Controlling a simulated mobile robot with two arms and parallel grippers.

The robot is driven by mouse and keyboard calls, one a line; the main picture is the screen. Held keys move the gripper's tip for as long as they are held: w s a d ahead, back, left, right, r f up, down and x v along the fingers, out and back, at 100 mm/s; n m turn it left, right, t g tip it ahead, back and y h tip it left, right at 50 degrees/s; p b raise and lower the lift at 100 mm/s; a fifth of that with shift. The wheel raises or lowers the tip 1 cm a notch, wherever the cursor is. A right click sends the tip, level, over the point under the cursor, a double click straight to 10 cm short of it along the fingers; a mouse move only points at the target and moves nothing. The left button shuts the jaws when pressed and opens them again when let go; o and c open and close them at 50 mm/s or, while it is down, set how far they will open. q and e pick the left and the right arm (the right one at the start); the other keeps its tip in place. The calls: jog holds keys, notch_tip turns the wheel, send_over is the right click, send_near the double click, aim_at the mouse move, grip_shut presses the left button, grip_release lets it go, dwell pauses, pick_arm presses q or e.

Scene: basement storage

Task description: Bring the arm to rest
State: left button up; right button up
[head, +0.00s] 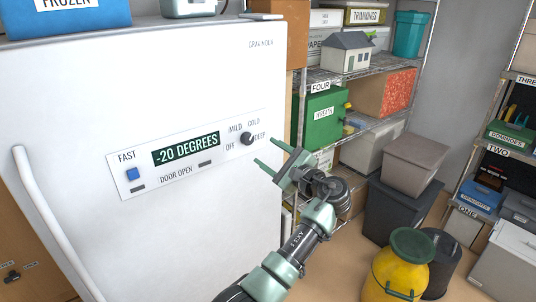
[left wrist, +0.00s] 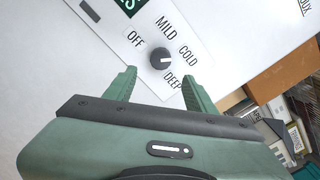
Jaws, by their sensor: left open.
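My left gripper (head: 267,151) is open and empty in front of the white freezer (head: 200,80), beside its control panel (head: 135,181). Its fingers point at the dark round knob (head: 247,138) and look apart from it. In the left wrist view the open fingers (left wrist: 158,84) stand just below the knob (left wrist: 161,58), which has OFF, MILD, COLD and DEEP around it. The exact knob setting is hard to read. The display (head: 186,149) says -20 DEGREES. A blue button (head: 132,174) sits under FAST. My right gripper is not in view.
The freezer's white handle (head: 52,220) is at the left. A metal shelf (head: 362,72) with a green box (head: 322,118) stands close behind my left arm. Dark bins (head: 396,207) and a yellow barrel (head: 402,270) stand on the floor to the right.

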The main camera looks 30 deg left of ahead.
pick_arm(q)
jog(key=s+d+f+m+h+b, duration=0.15)
jog(key=f+h, duration=0.25)
jog(key=f, duration=1.4)
jog(key=s+d+f+h+b, duration=0.15)
jog(key=f+h, duration=0.25)
jog(key=f, duration=1.4)
jog(key=s+d+f+n+h, duration=0.15)
jog(key=s+f, duration=0.25)
jog(key=f, duration=0.4)
jog(key=s+d+f+h, duration=0.1)
jog(key=s+d+f, duration=0.1)
jog(key=s+f, duration=0.4)
jog(key=s+d+f+n+g+h+b, duration=0.1)
jog(key=s+d+f+n+g+h, duration=0.1)
jog(key=s+f, duration=0.8)
jog(key=s+d+f+n+g+h+b, duration=0.2)
jog(key=s+f+n, duration=0.1)
jog(key=s+f, duration=0.75)
jog(key=s+f+n+g+h, duration=0.1)
jog(key=s+f+n, duration=0.2)
jog(key=s, duration=0.9)
jog(key=s+f+n+g+h+b, duration=0.1)
jog(key=s+f+n, duration=0.3)
jog(key=s, duration=0.8)
jog(key=shift+s+d+f, duration=0.25)
jog(key=shift+s+d, duration=0.05)
jog(key=shift+d, duration=0.15)
